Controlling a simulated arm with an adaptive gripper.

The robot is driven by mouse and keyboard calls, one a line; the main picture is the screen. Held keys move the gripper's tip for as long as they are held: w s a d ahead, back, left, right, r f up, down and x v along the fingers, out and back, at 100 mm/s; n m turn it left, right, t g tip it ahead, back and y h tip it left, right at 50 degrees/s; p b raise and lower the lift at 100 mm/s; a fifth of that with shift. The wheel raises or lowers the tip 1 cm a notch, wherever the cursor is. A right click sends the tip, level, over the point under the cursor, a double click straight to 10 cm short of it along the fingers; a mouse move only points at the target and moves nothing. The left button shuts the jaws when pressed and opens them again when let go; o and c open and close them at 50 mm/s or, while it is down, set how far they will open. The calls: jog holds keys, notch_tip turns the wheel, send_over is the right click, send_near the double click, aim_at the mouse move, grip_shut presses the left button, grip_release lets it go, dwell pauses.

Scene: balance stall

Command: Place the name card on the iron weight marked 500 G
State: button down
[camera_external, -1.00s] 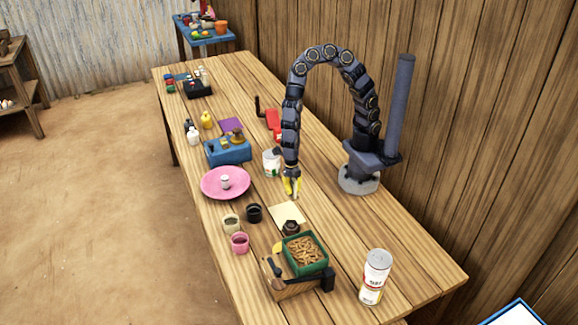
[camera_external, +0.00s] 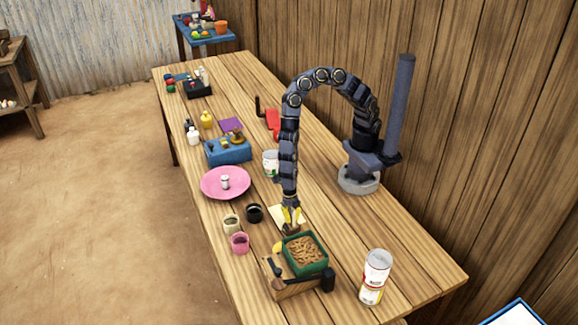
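My gripper (camera_external: 291,217), with yellow fingers, points straight down near the front middle of the table. Its fingers look spread apart just above or around a small dark round object (camera_external: 291,230), which may be an iron weight; no marking is readable. A flat cream card (camera_external: 277,213) lies on the table directly behind that object, partly hidden by the fingers. I cannot tell whether it is the name card. Small brass-brown and dark pieces (camera_external: 237,137) stand on a blue box-like stand (camera_external: 228,152) further back.
A white can (camera_external: 376,277) stands front right. The table's right side is mostly clear.

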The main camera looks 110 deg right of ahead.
jog(key=shift+f, duration=0.15)
jog(key=c, duration=1.2)
grip_release()
jog(key=shift+o, duration=0.2)
